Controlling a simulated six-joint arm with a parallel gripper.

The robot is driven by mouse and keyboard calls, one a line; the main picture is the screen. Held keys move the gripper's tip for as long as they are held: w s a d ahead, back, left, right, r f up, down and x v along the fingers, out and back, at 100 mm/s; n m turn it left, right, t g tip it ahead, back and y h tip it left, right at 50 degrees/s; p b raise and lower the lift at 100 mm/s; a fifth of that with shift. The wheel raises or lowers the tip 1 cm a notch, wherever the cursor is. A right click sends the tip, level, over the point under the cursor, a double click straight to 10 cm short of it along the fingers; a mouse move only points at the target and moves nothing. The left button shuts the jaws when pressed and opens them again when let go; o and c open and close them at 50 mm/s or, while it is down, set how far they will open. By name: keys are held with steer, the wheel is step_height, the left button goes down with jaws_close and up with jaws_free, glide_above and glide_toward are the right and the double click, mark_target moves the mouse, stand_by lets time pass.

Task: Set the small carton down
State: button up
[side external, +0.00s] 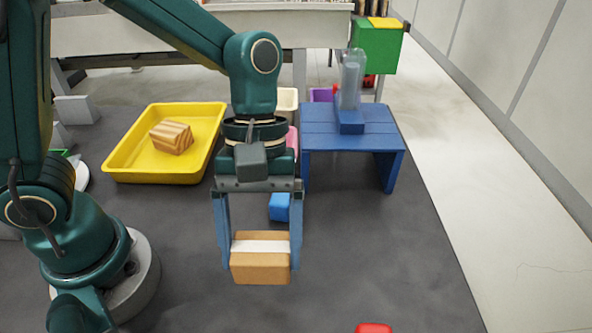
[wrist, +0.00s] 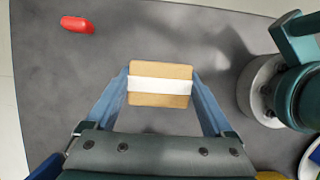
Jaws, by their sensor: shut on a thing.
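The small carton (side external: 261,268) is a tan box with a white band across it. My gripper (side external: 260,252) is shut on it, with one blue finger against each side. In the side external view the carton hangs low between the fingertips, over the grey table (side external: 400,270). I cannot tell whether its underside touches the table. The wrist view also shows the carton (wrist: 160,94) between the two fingers, its top face and white band in plain sight.
A yellow tray (side external: 118,168) holding a wooden block (side external: 171,138) is at the left. A blue stand (side external: 318,140) bearing a clear bottle (side external: 351,80) is behind right. A blue block (side external: 279,207) lies behind the carton. A red object (wrist: 77,24) lies apart. Table right of the carton is clear.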

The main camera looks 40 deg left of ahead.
steer(key=d+f, duration=0.1)
steer(key=s+d, duration=0.1)
steer(key=d+f, duration=0.1)
steer(key=shift+s+d+f, duration=0.3)
steer(key=shift+d, duration=0.05)
steer(key=shift+f, duration=1.9)
steer(key=shift+f, duration=0.1)
steer(key=o, duration=1.2)
steer(key=shift+o, duration=0.2)
